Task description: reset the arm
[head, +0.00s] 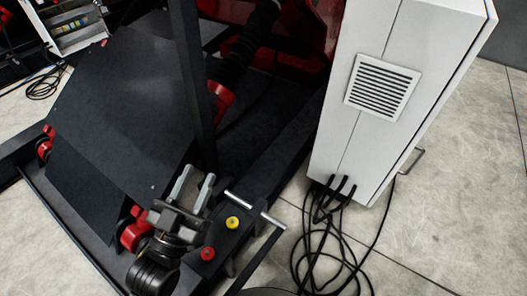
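My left gripper (195,186) is at the lower left of the middle in the head view. Its two grey fingers point up and stand apart, with nothing seen between them. Just right of it is a dark control box with a yellow button (233,222) and a red button (208,253). Pale metal bars (256,209) stick out by the yellow button. The dark frame and tilted plate (105,120) of the positioner lie behind and left of the gripper. I cannot tell whether the gripper touches the box. My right gripper is not in view.
A white cabinet (395,90) with a vent grille stands at the right. Black cables (335,235) run from its foot across the floor. Red machine parts (290,40) are behind the dark post (190,75). The tiled floor (440,220) at the lower right is clear.

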